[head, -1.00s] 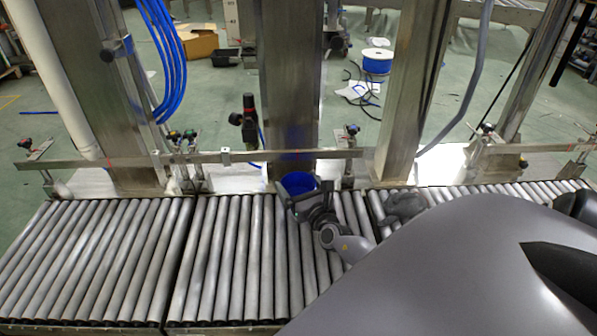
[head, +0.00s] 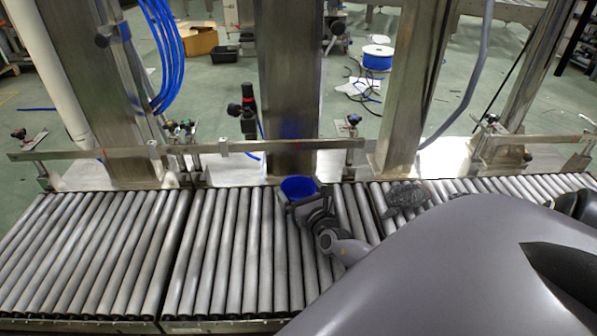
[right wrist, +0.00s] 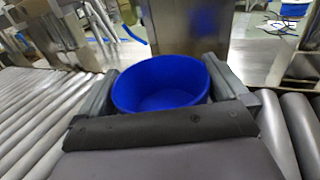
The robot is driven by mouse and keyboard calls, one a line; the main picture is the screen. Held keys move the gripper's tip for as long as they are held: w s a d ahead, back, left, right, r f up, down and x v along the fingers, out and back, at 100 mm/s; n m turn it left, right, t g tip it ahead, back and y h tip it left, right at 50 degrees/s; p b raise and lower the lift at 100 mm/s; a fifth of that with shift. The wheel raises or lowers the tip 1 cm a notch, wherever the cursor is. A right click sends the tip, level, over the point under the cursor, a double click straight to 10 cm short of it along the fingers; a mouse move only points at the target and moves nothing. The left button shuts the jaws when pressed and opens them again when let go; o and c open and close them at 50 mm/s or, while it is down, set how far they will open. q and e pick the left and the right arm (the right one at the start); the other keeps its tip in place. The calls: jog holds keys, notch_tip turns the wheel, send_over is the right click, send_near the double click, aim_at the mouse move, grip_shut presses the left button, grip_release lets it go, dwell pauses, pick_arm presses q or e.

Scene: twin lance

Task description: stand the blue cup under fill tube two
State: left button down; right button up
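The blue cup (head: 298,187) stands upright at the back of the roller conveyor (head: 230,260), in front of the middle steel column (head: 290,90). My right gripper (head: 308,203) reaches it from the front. In the right wrist view the cup (right wrist: 162,84) sits between the two fingers (right wrist: 165,95), one against each side; it looks empty. Whether its base touches the rollers is hidden. No fill tube is marked with a number, so I cannot tell which is tube two.
A steel rail (head: 240,148) runs along the back of the conveyor, with clamps and knobs. Blue hoses (head: 165,55) hang at the left and a grey hose (head: 470,90) at the right. The left rollers are clear.

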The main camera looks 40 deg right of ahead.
pick_arm(q)
jog(key=shift+r, duration=0.1)
pick_arm(e)
jog(key=shift+r, duration=0.15)
jog(key=shift+s+p, duration=0.2)
jog(key=shift+p, duration=0.15)
jog(key=p+v, duration=0.3)
jog(key=v, duration=0.7)
jog(key=shift+a, duration=0.1)
jog(key=shift+s+a, duration=0.2)
jog(key=shift+s, duration=0.4)
pick_arm(q)
jog(key=shift+w+d+f+n+g+h, duration=0.15)
jog(key=shift+d+n+g+h, duration=0.2)
jog(key=shift+d, duration=0.25)
jog(key=shift+w+d+f+n+g+h, duration=0.15)
jog(key=shift+d+n+g, duration=0.1)
jog(key=shift+d+g, duration=0.3)
pick_arm(e)
jog(key=shift+s, duration=0.15)
pick_arm(q)
jog(key=shift+r, duration=0.1)
